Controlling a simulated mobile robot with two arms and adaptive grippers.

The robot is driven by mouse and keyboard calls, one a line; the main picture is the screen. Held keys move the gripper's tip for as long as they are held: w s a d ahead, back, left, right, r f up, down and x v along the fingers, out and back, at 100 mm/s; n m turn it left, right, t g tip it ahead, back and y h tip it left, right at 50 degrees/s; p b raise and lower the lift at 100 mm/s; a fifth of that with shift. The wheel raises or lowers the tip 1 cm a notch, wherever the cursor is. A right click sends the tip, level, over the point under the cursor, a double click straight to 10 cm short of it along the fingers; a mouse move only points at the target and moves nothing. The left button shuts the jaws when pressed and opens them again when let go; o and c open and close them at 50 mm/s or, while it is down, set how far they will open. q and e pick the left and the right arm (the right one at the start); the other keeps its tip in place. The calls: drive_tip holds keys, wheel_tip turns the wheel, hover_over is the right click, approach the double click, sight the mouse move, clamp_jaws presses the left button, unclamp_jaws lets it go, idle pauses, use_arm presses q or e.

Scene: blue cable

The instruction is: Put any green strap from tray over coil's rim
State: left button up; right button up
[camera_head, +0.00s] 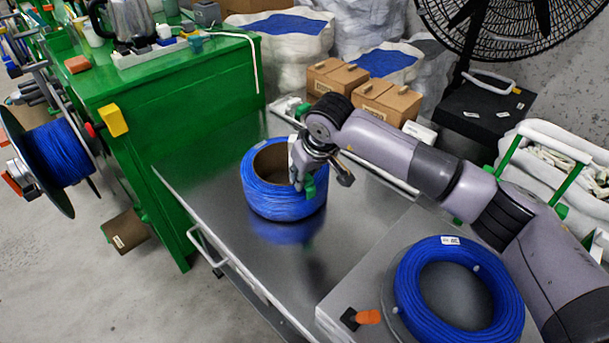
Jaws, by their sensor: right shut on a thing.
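The blue coil (268,203) stands on the metal table, its open brown core facing up. My right gripper (303,182) reaches in from the right and is at the right part of the coil's rim, shut on a small green strap (310,188). The strap shows against the coil's right side; whether it is hooked over the rim I cannot tell, since the gripper hides part of it. A tray (287,106) with green pieces lies at the table's back edge, partly hidden by my arm. My left gripper is not in view.
The metal table (205,165) is clear left of the coil. Cardboard boxes (388,101) stand behind my arm. A green workbench (190,95) borders the left.

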drive_tip(key=shift+f, duration=0.15)
drive_tip(key=shift+r, duration=0.25)
drive_tip(key=shift+r, duration=0.4)
drive_tip(key=shift+r, duration=0.4)
idle(0.5)
drive_tip(key=shift+f, duration=0.2)
drive_tip(key=shift+f+b, duration=0.75)
drive_tip(key=shift+b, duration=0.25)
drive_tip(key=shift+r, duration=0.2)
drive_tip(key=shift+r, duration=0.5)
